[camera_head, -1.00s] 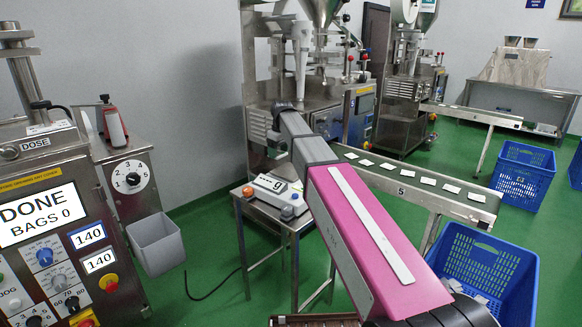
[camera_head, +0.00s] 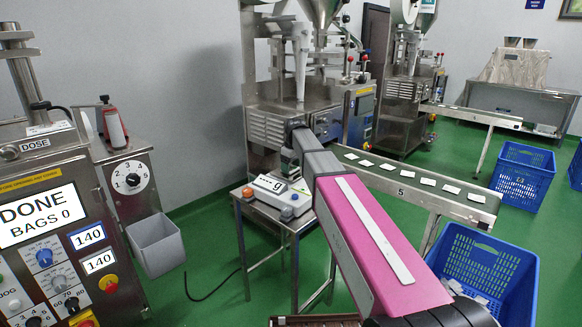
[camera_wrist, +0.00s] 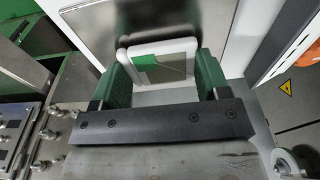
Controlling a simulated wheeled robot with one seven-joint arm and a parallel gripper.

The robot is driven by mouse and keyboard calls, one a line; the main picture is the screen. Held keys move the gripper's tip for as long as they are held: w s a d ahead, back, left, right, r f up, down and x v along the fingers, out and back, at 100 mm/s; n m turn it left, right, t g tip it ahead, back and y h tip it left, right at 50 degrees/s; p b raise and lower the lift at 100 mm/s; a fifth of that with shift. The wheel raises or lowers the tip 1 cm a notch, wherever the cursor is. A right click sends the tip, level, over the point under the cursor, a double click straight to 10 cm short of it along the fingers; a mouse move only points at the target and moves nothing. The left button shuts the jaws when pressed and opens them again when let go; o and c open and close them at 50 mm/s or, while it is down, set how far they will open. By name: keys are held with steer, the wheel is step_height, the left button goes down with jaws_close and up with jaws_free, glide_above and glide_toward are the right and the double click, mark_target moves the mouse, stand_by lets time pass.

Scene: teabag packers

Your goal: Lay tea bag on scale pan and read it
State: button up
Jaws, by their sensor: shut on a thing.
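My gripper (camera_wrist: 161,85) has green fingers, which stand at both sides of a pale, white-edged square with a green patch. I take this square to be the tea bag (camera_wrist: 161,51), held between them. In the head view my gripper (camera_head: 289,161) is small and dark, by the back of the scale (camera_head: 275,192).
A steel packing machine (camera_head: 270,128) stands close behind the scale. A conveyor (camera_head: 455,203) with several white bags runs to the right, beside a blue crate (camera_head: 517,262). The control panel (camera_head: 40,215) at left reads "DONE BAGS 0".

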mark_target(294, 169)
steer(key=shift+f, duration=0.15)
steer(key=o, duration=0.9)
steer(key=r, duration=0.8)
steer(key=s+d+r, duration=0.1)
steer(key=r, duration=0.3)
steer(key=shift+r, duration=0.1)
